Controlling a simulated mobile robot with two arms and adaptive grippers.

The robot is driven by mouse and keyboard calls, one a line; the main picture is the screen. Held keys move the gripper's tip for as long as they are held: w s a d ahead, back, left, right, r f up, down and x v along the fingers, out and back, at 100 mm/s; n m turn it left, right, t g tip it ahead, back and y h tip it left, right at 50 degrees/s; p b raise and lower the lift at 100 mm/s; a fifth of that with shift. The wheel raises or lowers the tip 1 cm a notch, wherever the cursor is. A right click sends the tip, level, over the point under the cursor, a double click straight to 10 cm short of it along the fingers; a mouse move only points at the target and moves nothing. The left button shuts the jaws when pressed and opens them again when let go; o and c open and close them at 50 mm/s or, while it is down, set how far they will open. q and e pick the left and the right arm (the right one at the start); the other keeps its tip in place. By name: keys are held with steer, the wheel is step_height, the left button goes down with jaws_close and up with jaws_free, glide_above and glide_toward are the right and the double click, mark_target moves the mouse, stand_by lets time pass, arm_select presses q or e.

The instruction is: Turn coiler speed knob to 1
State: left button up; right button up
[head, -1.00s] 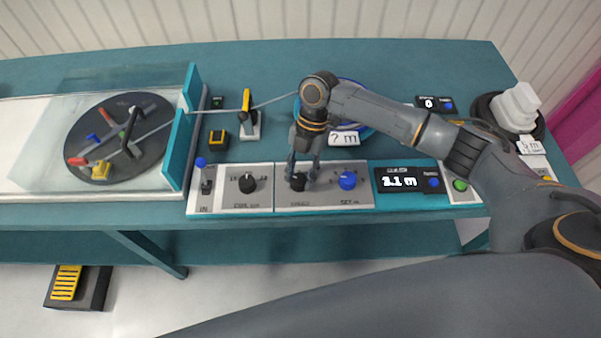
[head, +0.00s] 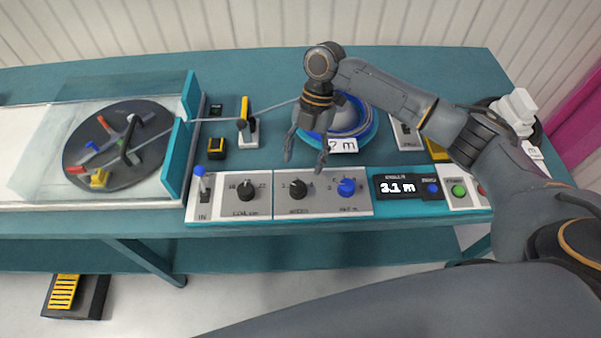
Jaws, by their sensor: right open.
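The coiler speed knob (head: 298,189) is a black knob on the grey control panel (head: 328,206), left of a blue knob (head: 346,187). The small scale marks around it are too blurred to read, so I cannot tell its setting. My right gripper (head: 305,163) is open and empty, with its fingers spread above and behind the speed knob, apart from it. My left gripper is not in view.
A dark reel disc (head: 80,145) is on the left.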

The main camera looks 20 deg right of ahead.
steer(key=shift+v, duration=2.35)
steer(key=shift+s, duration=0.15)
